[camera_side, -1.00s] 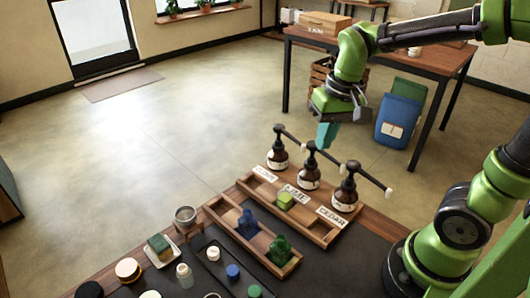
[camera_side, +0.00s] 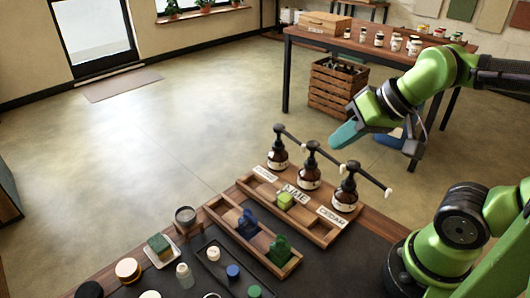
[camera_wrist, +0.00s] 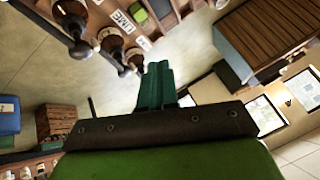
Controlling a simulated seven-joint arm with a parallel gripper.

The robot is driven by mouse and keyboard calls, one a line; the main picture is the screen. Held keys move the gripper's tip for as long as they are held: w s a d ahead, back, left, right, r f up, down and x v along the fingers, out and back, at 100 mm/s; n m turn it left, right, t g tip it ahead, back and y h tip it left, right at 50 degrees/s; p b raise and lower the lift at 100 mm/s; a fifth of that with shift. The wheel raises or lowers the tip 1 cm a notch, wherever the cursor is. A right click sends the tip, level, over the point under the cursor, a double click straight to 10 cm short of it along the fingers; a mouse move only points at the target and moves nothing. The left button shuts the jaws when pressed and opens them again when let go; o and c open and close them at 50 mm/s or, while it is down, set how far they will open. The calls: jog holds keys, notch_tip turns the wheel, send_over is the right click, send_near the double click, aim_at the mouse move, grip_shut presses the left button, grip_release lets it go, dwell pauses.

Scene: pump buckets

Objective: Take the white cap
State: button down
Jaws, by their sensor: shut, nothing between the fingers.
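A white cap (camera_side: 213,254) sits in the dark tray (camera_side: 211,272) on the bench, beside a blue cap (camera_side: 233,271) and a green cap (camera_side: 254,291). My gripper (camera_side: 335,140) is up in the air behind and above the pump bottles, far from the white cap. Its teal fingers are together and empty, pointing down to the left. In the wrist view the shut fingers (camera_wrist: 156,88) show no object between them, and I cannot make out the white cap there.
Three brown pump bottles (camera_side: 309,178) stand in a wooden rack with labels, their spouts sticking out. A wooden holder in front has blue (camera_side: 247,224) and green (camera_side: 279,250) pieces. A sponge dish (camera_side: 163,252) and small jars stand left. A table (camera_side: 345,44) with jars is behind.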

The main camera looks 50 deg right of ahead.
dwell(0.4)
jog(key=c, duration=1.2)
grip_release()
jog(key=n+g+h, duration=0.2)
jog(key=n+g, duration=0.2)
jog(key=g, duration=0.2)
send_over(213, 251)
jog(key=s, duration=0.2)
jog(key=f, duration=1.7)
jog(key=shift+w+d+f, duration=0.1)
jog(key=shift+w+f, duration=0.15)
jog(key=shift+f, duration=0.05)
jog(key=shift+w+f, duration=0.2)
jog(key=shift+f, duration=0.8)
jog(key=shift+w+f, duration=0.2)
jog(key=shift+f, duration=0.85)
jog(key=shift+w+f, duration=0.2)
jog(key=shift+f, duration=0.8)
